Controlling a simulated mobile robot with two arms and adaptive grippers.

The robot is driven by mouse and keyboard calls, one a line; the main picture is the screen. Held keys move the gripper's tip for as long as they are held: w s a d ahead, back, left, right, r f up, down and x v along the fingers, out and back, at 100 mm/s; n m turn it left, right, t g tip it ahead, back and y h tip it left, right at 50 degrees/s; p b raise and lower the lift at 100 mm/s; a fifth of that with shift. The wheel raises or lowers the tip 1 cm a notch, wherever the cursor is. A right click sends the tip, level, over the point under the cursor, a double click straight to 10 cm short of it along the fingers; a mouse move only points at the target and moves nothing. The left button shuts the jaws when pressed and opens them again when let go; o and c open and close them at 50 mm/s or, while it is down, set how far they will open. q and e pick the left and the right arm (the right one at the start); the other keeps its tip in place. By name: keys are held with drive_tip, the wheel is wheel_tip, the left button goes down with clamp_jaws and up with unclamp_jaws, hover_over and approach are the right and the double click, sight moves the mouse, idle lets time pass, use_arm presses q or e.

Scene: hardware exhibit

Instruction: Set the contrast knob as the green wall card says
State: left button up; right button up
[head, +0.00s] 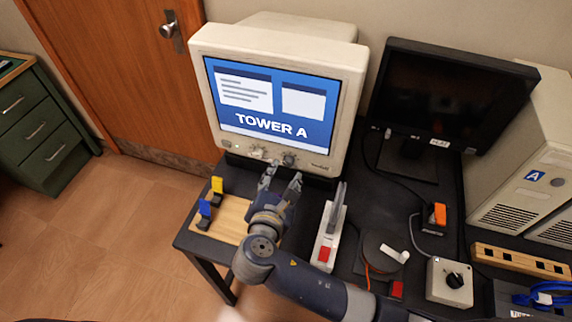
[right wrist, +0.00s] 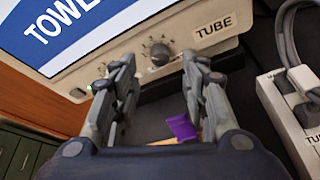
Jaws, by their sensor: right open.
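The cream CRT monitor (head: 355,75) stands on the black desk, its screen reading "TOWER A". A small dark round knob (head: 289,160) with marks around it sits on its lower bezel. In the right wrist view this knob (right wrist: 160,54) shows beyond and between the fingertips. A paler control (head: 257,152) sits left of it. I cannot read which one is contrast. My right gripper (head: 282,179) is open and empty, just in front of the bezel, apart from the knob. No green wall card is in view. My left gripper is not in view.
A wooden board (head: 229,218) with yellow (head: 217,185) and blue (head: 205,208) clips lies left of my right arm. A white power strip (head: 325,250) with a red switch stands right of it. A dark flat monitor (head: 450,90) and beige tower (head: 530,165) are at right.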

sight(287, 164)
drive_tip(key=x, duration=0.3)
drive_tip(key=shift+w+d, duration=0.1)
drive_tip(key=shift+w, duration=0.05)
drive_tip(key=shift+x, duration=0.8)
drive_tip(key=shift+f, duration=0.15)
drive_tip(key=c, duration=0.5)
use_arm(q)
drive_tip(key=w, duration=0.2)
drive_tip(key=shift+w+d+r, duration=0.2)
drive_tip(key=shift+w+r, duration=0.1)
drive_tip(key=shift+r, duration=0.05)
use_arm(e)
clamp_jaws()
